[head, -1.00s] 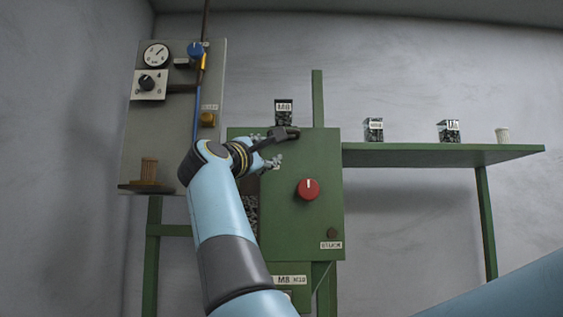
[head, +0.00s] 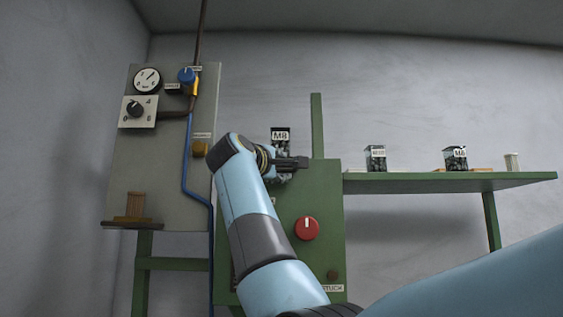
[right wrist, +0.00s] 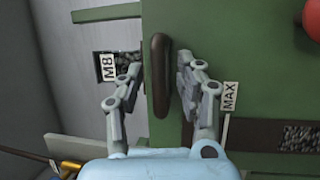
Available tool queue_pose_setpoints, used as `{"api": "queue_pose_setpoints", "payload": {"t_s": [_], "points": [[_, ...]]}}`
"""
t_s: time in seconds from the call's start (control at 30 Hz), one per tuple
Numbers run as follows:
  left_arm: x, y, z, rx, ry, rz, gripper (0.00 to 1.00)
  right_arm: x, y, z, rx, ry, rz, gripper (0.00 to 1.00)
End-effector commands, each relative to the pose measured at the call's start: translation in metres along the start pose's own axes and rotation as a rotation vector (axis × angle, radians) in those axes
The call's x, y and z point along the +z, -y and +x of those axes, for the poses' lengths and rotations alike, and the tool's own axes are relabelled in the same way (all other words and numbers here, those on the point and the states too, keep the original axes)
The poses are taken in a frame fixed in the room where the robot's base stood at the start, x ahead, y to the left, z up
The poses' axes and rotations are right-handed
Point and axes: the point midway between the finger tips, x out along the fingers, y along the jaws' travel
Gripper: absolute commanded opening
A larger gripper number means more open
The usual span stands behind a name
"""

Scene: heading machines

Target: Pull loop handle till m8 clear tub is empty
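The brown loop handle (right wrist: 161,75) runs upright between the two fingers of my right gripper (right wrist: 160,72) in the right wrist view. The fingers are open on either side of it, with a gap showing on both sides. In the head view my right gripper (head: 285,172) is at the green machine's upper edge, partly hidden by my wrist. The clear M8 tub (head: 281,136) stands just behind it; its label also shows in the right wrist view (right wrist: 109,67). Dark contents show in the tub, but its fill is unclear. My left gripper is out of view.
The green machine (head: 324,205) carries a red knob (head: 307,228). A green shelf (head: 400,184) to the right holds two labelled tubs and a small pale cup (head: 512,162). A grey panel (head: 160,190) with gauge and knobs stands left. A MAX label (right wrist: 230,95) is beside the right finger.

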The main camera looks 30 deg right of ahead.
Motion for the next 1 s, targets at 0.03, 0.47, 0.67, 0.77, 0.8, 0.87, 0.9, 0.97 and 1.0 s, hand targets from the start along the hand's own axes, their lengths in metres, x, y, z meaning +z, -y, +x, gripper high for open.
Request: {"api": "queue_pose_setpoints", "payload": {"t_s": [0.03, 0.47, 0.67, 0.77, 0.8, 0.87, 0.9, 0.97, 1.0], "points": [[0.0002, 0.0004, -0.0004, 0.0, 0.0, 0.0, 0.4, 0.0, 0.0002, 0.0005, 0.0, 0.0, 0.0, 0.36], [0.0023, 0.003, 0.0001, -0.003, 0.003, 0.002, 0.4, 0.0, 0.0004, 0.0003, 0.0, 0.0, 0.0, 0.06], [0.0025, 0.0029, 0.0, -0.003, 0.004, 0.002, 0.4, 0.0001, 0.0004, 0.0003, 0.0, 0.0, 0.0, 0.0], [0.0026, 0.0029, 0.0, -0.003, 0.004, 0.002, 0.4, 0.0001, 0.0004, 0.0003, 0.0, 0.0, -0.001, 0.0], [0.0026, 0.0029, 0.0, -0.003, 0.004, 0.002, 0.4, 0.0001, 0.0004, 0.0003, 0.0, 0.0, -0.001, 0.0], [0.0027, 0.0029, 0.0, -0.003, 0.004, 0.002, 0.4, 0.0001, 0.0004, 0.0003, 0.0, 0.0, -0.001, 0.0], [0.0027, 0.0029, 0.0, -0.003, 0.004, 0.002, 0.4, 0.0001, 0.0004, 0.0003, 0.0, 0.0, -0.001, 0.0], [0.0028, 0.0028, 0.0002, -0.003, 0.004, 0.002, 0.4, 0.0001, 0.0004, 0.0003, 0.0, 0.0, -0.001, 0.0], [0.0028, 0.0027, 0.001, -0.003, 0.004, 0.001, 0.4, 0.0001, 0.0006, 0.0002, 0.001, 0.0, -0.001, 0.0]]}}
